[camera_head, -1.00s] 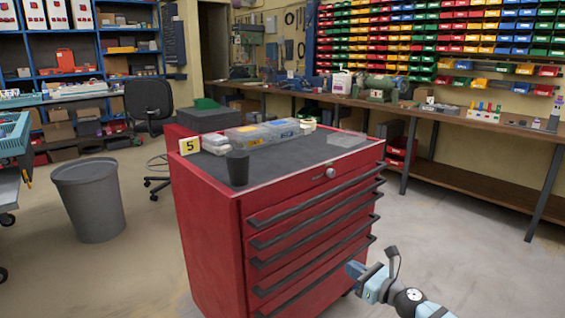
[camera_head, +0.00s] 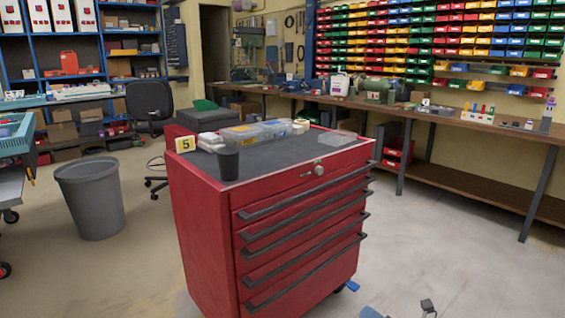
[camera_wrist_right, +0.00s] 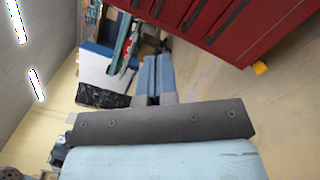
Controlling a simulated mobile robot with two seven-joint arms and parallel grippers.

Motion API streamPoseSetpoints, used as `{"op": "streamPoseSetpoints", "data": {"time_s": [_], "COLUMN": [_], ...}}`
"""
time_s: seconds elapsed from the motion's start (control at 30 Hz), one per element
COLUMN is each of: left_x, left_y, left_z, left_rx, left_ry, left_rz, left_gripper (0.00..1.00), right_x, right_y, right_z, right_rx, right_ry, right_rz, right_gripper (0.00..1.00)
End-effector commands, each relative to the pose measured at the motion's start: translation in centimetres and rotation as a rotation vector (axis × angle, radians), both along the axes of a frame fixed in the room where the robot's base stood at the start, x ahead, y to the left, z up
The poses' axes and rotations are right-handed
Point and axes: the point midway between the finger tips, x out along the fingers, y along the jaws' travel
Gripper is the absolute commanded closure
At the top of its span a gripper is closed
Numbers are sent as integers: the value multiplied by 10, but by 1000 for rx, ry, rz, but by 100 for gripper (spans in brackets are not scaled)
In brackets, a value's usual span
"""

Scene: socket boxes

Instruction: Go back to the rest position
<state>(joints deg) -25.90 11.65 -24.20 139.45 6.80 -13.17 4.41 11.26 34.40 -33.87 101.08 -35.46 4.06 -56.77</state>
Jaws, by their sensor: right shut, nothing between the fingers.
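My right gripper (camera_head: 352,287) shows only in small part at the bottom edge of the head view, low in front of the red tool cabinet's right corner. In the right wrist view its two blue-grey fingers (camera_wrist_right: 153,82) are together with nothing between them. The gripper is apart from the red tool cabinet (camera_head: 208,240), which also shows at the top of the right wrist view (camera_wrist_right: 240,32). My left gripper is not in view.
On the cabinet top are a dark cup (camera_head: 228,163), clear boxes (camera_head: 240,134) and a yellow number 5 sign (camera_head: 185,144). A grey bin (camera_head: 91,200) stands at left. A long workbench (camera_head: 470,122) runs along the right wall. The floor at front right is clear.

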Motion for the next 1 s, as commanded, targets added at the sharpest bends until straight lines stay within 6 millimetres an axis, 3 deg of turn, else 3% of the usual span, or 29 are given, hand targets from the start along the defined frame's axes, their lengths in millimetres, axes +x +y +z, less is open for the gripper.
{"op": "streamPoseSetpoints", "data": {"time_s": [0.1,0.3,0.6,0.7,1.0], "left_x": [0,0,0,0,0], "left_y": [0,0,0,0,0], "left_z": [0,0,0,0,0], "left_rx": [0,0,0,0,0], "left_ry": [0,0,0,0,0], "left_rz": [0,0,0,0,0], "left_gripper": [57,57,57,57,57], "right_x": [-63,-156,-244,-263,-246], "right_y": [16,31,41,45,68], "right_z": [1,20,56,69,94], "right_rx": [364,961,1522,1663,1868], "right_ry": [276,756,1258,1376,1317], "right_rz": [5,5,-6,-6,70], "right_gripper": [100,100,100,100,100]}}
